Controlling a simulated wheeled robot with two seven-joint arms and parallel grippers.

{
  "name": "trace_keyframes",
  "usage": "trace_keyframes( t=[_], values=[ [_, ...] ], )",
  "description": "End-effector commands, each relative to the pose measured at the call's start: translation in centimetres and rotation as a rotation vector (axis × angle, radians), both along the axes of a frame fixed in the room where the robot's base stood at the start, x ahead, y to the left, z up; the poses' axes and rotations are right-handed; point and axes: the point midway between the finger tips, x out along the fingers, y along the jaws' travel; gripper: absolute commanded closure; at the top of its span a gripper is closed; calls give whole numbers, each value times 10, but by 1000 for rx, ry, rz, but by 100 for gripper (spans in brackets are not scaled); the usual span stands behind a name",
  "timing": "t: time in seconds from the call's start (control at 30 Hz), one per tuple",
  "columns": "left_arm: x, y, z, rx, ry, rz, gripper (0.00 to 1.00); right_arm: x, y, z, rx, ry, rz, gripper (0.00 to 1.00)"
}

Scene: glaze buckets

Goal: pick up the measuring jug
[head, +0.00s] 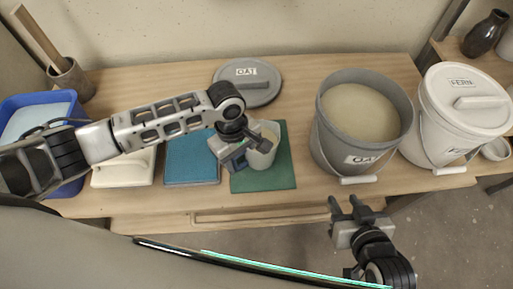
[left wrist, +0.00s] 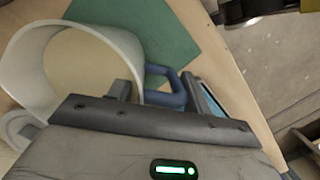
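The measuring jug (head: 264,150) is pale, with its mouth up, and stands on the green mat (head: 284,178). My left gripper (head: 236,158) is at the jug's left side and covers part of it. In the left wrist view the jug (left wrist: 130,48) shows a blue handle (left wrist: 173,92). The left fingers (left wrist: 163,92) are apart there, with the handle in the gap between them. Whether either finger touches it cannot be told. My right gripper (head: 357,208) is open and empty in front of the table's edge, below the grey bucket.
A grey OAT bucket (head: 322,140) stands right of the mat, with a white FERN bucket (head: 428,130) beyond it. A grey OAT lid (head: 262,92) lies behind the jug.

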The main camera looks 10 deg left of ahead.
Motion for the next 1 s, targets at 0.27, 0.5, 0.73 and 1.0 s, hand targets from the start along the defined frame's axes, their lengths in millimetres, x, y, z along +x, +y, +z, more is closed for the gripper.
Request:
trace_keyframes(
  t=[0.27,0.5,0.73,1.0],
  values=[
    [-1,-1,0,-3,2,-3,100,0,0,-2,-1,2,1,64],
    [-2,-1,0,-2,4,-3,100,2,0,-3,-2,2,0,64],
    [-1,-1,6,-1,5,-2,100,2,0,-1,-1,0,-2,64],
    [0,-1,27,-4,0,-3,100,2,0,3,2,-4,-4,64]
  ],
)
